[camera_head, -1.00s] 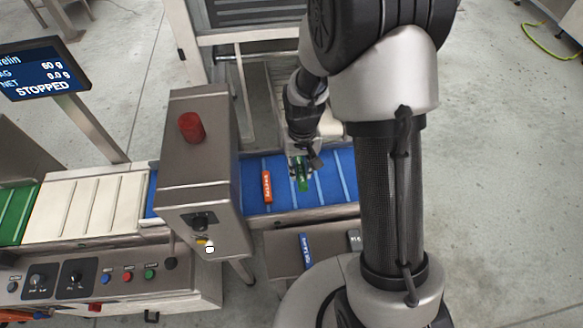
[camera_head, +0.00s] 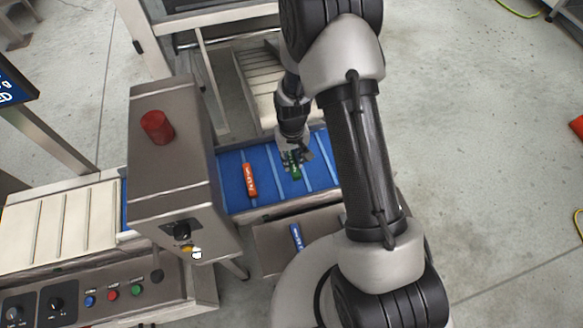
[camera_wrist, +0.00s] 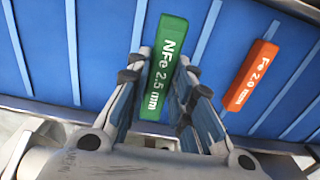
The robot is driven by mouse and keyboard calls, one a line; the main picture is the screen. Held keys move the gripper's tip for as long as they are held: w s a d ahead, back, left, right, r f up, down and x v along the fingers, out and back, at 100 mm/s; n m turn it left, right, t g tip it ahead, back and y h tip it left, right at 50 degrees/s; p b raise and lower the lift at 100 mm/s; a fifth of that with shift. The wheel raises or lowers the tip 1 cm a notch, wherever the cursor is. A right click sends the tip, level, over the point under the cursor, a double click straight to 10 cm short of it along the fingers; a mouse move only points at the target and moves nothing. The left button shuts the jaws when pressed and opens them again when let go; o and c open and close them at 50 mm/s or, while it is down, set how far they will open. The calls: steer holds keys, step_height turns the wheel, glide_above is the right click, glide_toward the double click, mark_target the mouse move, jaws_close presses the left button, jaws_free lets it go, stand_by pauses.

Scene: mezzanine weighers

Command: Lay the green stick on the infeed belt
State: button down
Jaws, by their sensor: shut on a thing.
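The green stick (camera_wrist: 163,68), marked "NFe 2.5 mm", is between the fingers of my gripper (camera_wrist: 158,85) in the wrist view. My gripper is shut on it near its middle. The stick is over the blue infeed belt (camera_wrist: 100,45), about parallel to the belt's pale cross strips; I cannot tell whether it touches the belt. In the head view the green stick (camera_head: 296,170) shows just under my gripper (camera_head: 292,160), on the right part of the blue belt (camera_head: 232,190).
An orange stick (camera_head: 249,180) lies on the belt left of the green one. A blue stick (camera_head: 296,237) lies on a tray (camera_head: 268,250) before the belt. A steel housing with a red beacon (camera_head: 157,127) spans the belt at left.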

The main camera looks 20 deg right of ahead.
mark_target(292, 167)
steer(key=shift+f+b, duration=0.6)
steer(key=shift+f, duration=1.8)
steer(key=shift+f, duration=0.1)
steer(key=c, duration=1.4)
jaws_free()
